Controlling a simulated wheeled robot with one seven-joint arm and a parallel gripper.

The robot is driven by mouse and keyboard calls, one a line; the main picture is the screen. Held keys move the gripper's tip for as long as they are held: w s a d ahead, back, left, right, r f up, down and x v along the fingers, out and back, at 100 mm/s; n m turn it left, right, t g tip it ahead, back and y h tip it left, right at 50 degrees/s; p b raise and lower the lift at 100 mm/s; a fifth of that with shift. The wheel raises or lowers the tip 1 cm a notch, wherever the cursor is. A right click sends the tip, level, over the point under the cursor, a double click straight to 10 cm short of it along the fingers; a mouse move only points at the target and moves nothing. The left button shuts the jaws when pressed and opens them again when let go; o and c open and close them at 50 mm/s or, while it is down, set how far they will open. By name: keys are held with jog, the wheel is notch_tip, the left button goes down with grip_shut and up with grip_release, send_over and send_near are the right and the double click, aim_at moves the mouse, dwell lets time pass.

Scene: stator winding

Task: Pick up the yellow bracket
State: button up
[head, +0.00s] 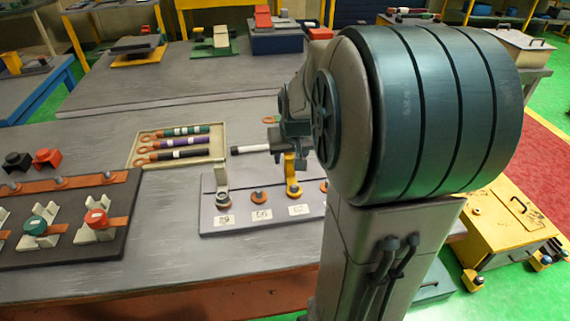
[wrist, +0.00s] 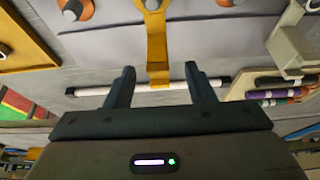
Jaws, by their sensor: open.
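The yellow bracket (head: 292,178) stands upright on a peg of the grey board (head: 235,226), just below my arm in the head view. In the wrist view the bracket (wrist: 155,40) hangs down from the top of the picture, and its end reaches between my fingers. My gripper (wrist: 160,76) is open, with one finger on each side of the bracket and a gap to both. In the head view my gripper (head: 277,142) is partly hidden by my own arm, which also covers the right end of the board.
A white rod (head: 250,149) lies behind the bracket. A grey bracket (head: 222,180) stands on the board's left peg. A tray (head: 133,161) with several coloured handled rods is further left. A dark fixture (head: 115,235) with green and red knobs is at the left edge.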

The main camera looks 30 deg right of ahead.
aim_at(290, 161)
jog(key=shift+x, duration=2.7)
grip_shut()
